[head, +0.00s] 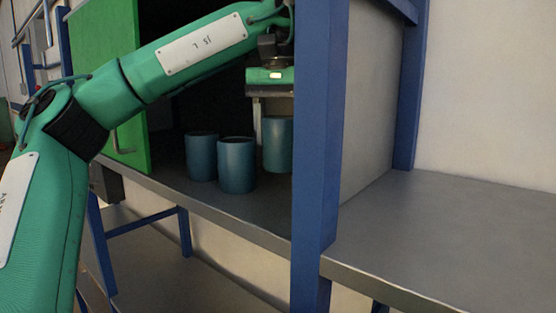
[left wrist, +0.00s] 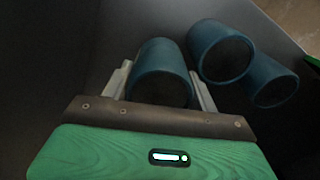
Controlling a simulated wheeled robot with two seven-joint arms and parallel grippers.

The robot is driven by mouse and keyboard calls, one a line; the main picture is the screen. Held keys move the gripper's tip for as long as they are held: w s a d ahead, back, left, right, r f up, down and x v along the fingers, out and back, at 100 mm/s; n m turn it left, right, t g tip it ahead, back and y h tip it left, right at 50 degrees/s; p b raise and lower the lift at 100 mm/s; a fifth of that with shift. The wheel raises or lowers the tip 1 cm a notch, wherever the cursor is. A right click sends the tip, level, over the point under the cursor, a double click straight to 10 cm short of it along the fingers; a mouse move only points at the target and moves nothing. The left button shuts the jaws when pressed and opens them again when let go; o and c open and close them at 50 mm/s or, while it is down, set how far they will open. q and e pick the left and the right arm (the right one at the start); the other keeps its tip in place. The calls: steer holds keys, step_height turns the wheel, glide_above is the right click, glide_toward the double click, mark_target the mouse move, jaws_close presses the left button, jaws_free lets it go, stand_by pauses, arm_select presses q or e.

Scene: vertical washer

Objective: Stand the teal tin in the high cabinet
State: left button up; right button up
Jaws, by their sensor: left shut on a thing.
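My left gripper (head: 274,122) reaches down into the open cabinet (head: 250,205) and is shut on a teal tin (head: 279,148). This tin looks upright, at or just above the cabinet floor; I cannot tell if its base touches. A blue post hides its right edge and one finger. In the left wrist view the tin (left wrist: 160,72) sits between the two fingers (left wrist: 162,88). Two more teal tins, a front one (head: 236,166) and a left one (head: 201,157), stand upright beside it on the floor. My right gripper is not in view.
The blue post (head: 314,130) stands at the cabinet's front right corner, close to my left gripper. A green door (head: 122,150) is open on the left. A bare grey worktop (head: 455,225) extends to the right.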

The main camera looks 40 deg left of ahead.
arm_select(q)
steer(key=s+d, duration=0.2)
steer(key=s, duration=0.1)
steer(key=s+d, duration=0.2)
steer(key=shift+s+d+f, duration=0.1)
steer(key=shift+s+f, duration=0.15)
steer(key=shift+f, duration=0.1)
steer(key=shift+s+a+f, duration=0.15)
steer(key=shift+a+f, duration=0.05)
steer(key=shift+f, duration=0.6)
steer(key=shift+a+f+p, duration=0.1)
steer(key=shift+f+p, duration=0.2)
steer(key=shift+f, duration=0.45)
steer(key=o, duration=1.1)
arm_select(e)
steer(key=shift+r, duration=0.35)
